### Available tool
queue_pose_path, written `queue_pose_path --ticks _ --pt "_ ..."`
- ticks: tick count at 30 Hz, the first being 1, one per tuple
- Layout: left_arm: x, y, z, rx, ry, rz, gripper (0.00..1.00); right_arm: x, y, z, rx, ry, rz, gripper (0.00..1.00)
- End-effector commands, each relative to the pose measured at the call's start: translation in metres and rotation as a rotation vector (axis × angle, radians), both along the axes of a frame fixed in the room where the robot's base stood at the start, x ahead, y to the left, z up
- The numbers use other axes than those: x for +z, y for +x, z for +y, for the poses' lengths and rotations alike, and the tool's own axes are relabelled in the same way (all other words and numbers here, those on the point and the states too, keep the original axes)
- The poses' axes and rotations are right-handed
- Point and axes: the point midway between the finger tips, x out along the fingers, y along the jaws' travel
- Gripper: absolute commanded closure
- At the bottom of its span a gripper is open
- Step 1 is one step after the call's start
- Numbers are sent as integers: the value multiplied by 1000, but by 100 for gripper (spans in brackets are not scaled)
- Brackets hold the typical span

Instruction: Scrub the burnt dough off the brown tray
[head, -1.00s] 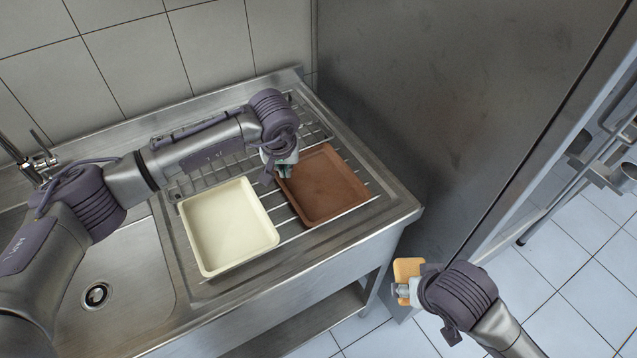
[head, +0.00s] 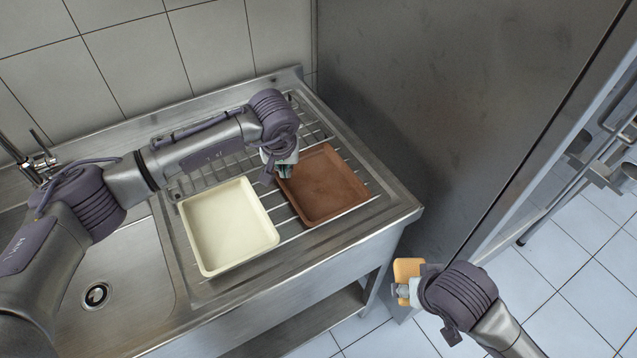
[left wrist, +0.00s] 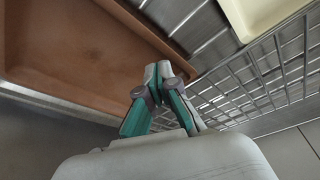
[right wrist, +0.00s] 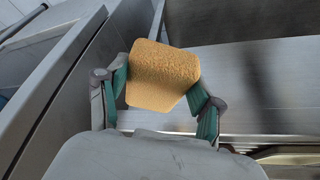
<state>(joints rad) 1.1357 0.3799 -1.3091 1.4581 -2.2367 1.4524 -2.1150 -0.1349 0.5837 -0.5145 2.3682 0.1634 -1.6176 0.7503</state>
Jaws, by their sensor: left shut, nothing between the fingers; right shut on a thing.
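The brown tray (head: 325,187) lies on the wire rack of the drainboard, to the right of the cream tray. Its inside looks plain brown, with faint darker mottling; I cannot make out distinct burnt dough. My left gripper (head: 284,172) is at the brown tray's upper left corner. In the left wrist view its fingers (left wrist: 157,72) are shut with nothing between them, by the edge of the brown tray (left wrist: 75,50). My right gripper (head: 405,283) is shut on a yellow-orange sponge (head: 408,268). The sponge (right wrist: 162,76) sits between both fingers, in front of the sink unit and over the floor.
The cream tray (head: 228,228) looks empty. The sink basin (head: 125,265) and tap (head: 38,160) are at the left. A tall grey metal cabinet (head: 440,110) stands right of the drainboard. Tiled floor (head: 560,290) is open at lower right.

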Motion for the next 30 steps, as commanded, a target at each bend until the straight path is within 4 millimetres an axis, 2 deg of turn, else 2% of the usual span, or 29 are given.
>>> queue_pose_path --ticks 21,30 --pt "-14 0 0 0 0 0 100 -15 0 0 0 0 0 62" --pt "-2 0 0 0 0 0 100 -8 0 0 0 0 0 62"
